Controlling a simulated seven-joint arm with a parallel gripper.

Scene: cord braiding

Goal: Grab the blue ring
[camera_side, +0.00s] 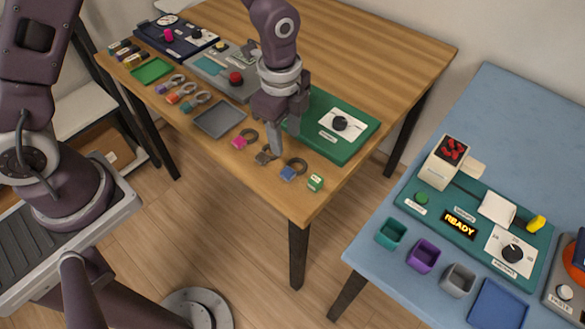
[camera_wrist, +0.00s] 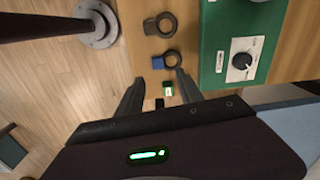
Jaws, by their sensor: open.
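The blue ring (camera_side: 297,163), a dark ring with a blue tab (camera_side: 288,173), lies flat near the table's front edge. It also shows in the wrist view (camera_wrist: 173,59). My gripper (camera_side: 275,150) is open, pointing down and empty, above the table to the left of the blue ring in the side view. In the wrist view my fingers (camera_wrist: 158,80) are spread, with the blue ring beyond their tips, nearer the right finger. The exact height of the fingertips above the table is hard to tell.
A grey-tabbed ring (camera_wrist: 160,23) and a pink-tabbed ring (camera_side: 246,136) lie in the same row. A small green-and-white block (camera_side: 315,183) sits beside the blue ring. A green panel with a knob (camera_side: 345,142) is behind. A grey tray (camera_side: 219,119) lies left.

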